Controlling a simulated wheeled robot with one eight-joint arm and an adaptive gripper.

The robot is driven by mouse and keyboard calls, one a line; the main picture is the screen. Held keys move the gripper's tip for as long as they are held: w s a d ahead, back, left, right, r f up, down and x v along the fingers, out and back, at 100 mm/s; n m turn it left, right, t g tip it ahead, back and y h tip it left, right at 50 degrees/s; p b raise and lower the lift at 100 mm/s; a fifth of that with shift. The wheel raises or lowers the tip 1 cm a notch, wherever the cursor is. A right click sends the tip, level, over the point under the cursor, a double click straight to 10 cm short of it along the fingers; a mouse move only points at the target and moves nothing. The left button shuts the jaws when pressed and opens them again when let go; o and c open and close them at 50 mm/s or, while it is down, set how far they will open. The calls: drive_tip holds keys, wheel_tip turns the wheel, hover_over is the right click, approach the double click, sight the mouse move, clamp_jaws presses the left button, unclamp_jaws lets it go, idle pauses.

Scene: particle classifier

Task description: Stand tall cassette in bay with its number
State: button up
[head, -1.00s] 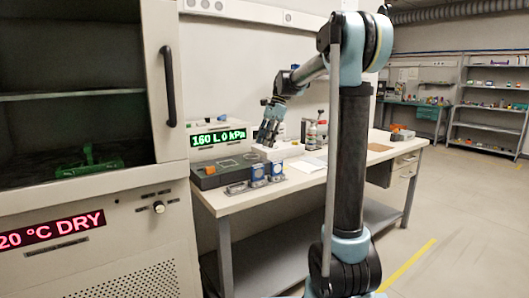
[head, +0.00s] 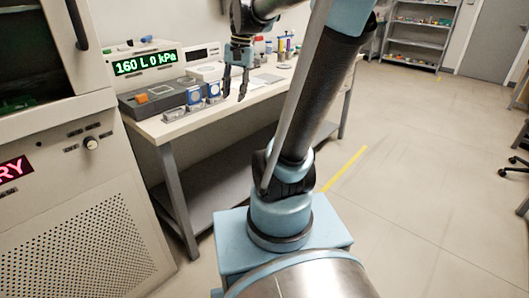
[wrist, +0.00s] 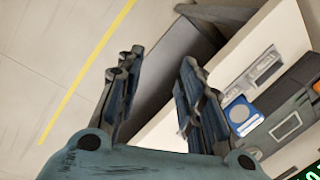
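Two blue-and-white upright pieces, perhaps cassettes, stand at the bench's front left; I point at the left one (head: 194,96) and the right one (head: 213,91). One blue-and-white piece (wrist: 242,114) also shows in the wrist view. No number is readable, and I cannot tell which is the tall cassette. Grey metal holders (head: 172,119) stand beside them, perhaps the bays. My gripper (head: 235,90) points down near the bench's front edge, right of the blue pieces. In the wrist view my gripper (wrist: 159,64) is open, with nothing between its fingers.
A dark box (head: 143,106) with an orange block lies behind the pieces. A green display (head: 145,63) reads "160 L 0 kPa". Bottles (head: 282,45) stand farther along the bench (head: 170,133). A large cabinet (head: 75,190) stands at left. The floor at right is mostly clear.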

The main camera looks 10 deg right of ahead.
drive_tip(key=s+d+f+n+t+h, duration=0.1)
drive_tip(key=s+d+f+n, duration=0.2)
drive_tip(key=s+f, duration=0.4)
drive_tip(key=s+d+f+n+t+h, duration=0.1)
drive_tip(key=s+d+f, duration=0.3)
drive_tip(key=s+f, duration=0.4)
drive_tip(key=shift+f+n, duration=0.75)
drive_tip(key=shift+n, duration=0.15)
drive_tip(key=shift+w+f, duration=0.2)
drive_tip(key=shift+w, duration=0.2)
drive_tip(key=shift+c, duration=0.4)
